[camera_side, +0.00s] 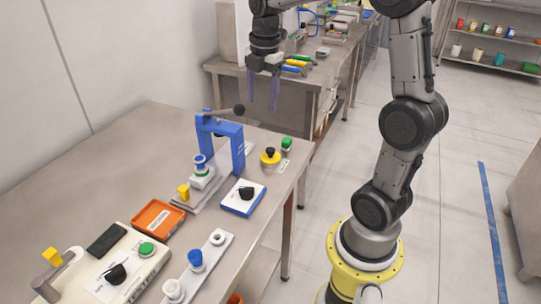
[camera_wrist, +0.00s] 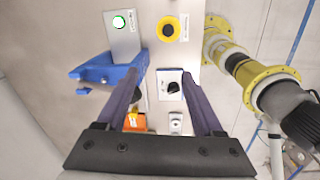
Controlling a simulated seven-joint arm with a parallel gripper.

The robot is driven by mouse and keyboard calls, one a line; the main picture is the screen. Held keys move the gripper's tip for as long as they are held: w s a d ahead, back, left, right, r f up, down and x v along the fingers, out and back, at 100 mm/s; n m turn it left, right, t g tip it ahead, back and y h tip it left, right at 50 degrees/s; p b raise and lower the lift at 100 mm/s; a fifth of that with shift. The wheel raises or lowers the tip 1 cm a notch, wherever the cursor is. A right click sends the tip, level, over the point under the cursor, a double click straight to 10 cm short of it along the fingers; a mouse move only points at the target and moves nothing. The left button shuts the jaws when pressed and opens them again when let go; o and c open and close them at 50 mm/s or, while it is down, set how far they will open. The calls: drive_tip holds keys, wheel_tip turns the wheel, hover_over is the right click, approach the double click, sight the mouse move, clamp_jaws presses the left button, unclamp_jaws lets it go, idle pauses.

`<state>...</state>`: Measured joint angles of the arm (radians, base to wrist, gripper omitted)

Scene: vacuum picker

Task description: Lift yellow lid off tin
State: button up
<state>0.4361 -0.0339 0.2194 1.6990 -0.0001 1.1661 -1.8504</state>
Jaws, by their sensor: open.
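The yellow lid (camera_side: 270,157) is round with a black knob on top and sits near the table's far right end, beside the blue frame. In the wrist view the yellow lid (camera_wrist: 168,29) shows from above, beyond my fingertips. The tin under it is mostly hidden by the lid. My gripper (camera_side: 262,107) is open and empty, its purple fingers pointing down, well above the table and the lid. In the wrist view my gripper (camera_wrist: 163,66) has its fingers spread, with nothing between the tips held.
A blue press frame (camera_side: 238,150) with a dark-knobbed lever stands left of the lid. An orange tray (camera_side: 158,217) and a white stand with cups (camera_side: 205,262) are nearer.

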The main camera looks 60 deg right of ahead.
drive_tip(key=m+g, duration=0.1)
hover_over(271, 149)
wheel_tip(271, 149, down, 4)
wheel_tip(271, 149, down, 14)
drive_tip(key=shift+r, duration=0.2)
clamp_jaws()
idle(0.4)
